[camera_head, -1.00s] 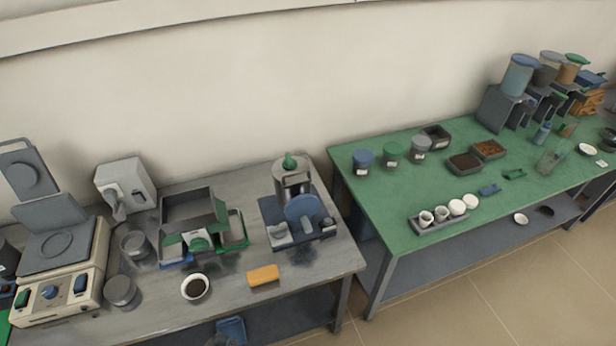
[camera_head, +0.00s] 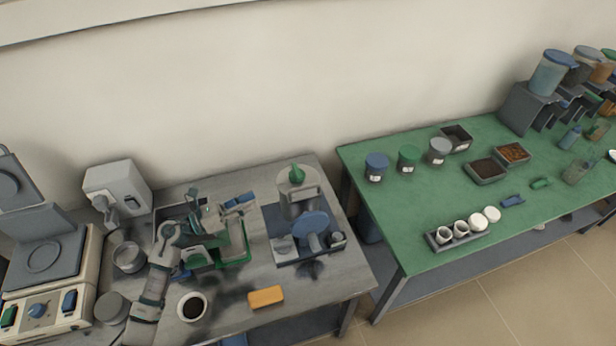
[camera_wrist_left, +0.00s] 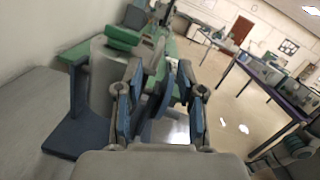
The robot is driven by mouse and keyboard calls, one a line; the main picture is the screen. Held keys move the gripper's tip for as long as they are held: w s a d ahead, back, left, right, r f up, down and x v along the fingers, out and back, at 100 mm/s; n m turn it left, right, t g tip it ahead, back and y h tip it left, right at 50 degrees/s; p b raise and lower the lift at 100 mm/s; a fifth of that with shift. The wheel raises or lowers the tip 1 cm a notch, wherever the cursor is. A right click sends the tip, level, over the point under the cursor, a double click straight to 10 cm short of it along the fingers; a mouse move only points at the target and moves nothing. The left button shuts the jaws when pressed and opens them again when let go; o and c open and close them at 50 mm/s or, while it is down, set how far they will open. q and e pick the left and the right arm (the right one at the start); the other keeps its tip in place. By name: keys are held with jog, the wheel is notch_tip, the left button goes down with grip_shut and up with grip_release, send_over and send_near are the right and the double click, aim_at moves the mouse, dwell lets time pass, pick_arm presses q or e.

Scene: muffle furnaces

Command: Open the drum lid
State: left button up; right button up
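A grey drum-shaped cylinder (camera_head: 297,203) with a green knob (camera_head: 297,173) on its flat top stands upright on a blue base (camera_head: 272,218), with a blue disc in front. The top looks seated. My left gripper (camera_head: 240,203) reaches over the green-and-grey apparatus, left of the drum and apart from it. In the left wrist view the gripper (camera_wrist_left: 161,112) is open, with blue pads spread and nothing clearly held. The grey cylinder (camera_wrist_left: 103,68) is ahead and to the left there, partly hidden by the left finger. My right gripper is not identifiable in either view.
A green apparatus (camera_head: 236,252) lies under my left gripper. A bowl of dark material (camera_head: 192,307) and a yellow block (camera_head: 266,297) are near the front edge. A hotplate-like unit (camera_head: 45,258) stands left. A green table (camera_head: 400,210) is right, past a gap.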

pick_arm(q)
jog(key=a+m+g, duration=0.1)
jog(key=m+g, duration=0.1)
jog(key=p, duration=0.4)
send_near(316, 187)
jog(key=shift+m+y, duration=0.4)
jog(key=x, duration=0.5)
jog(key=shift+w+d+r, duration=0.1)
jog(key=shift+w+r, duration=0.15)
jog(key=shift+w, duration=0.15)
jog(key=shift+w+d+f, duration=0.1)
jog(key=shift+w+d, duration=0.1)
jog(key=shift+d, duration=0.5)
jog(key=shift+c, duration=0.4)
jog(key=shift+d, duration=0.2)
grip_shut()
pick_arm(e)
jog(key=r, duration=0.2)
jog(key=a+r, duration=0.1)
jog(key=shift+s+r, duration=0.2)
jog(key=shift+s, duration=0.2)
pick_arm(q)
jog(key=shift+a, duration=0.15)
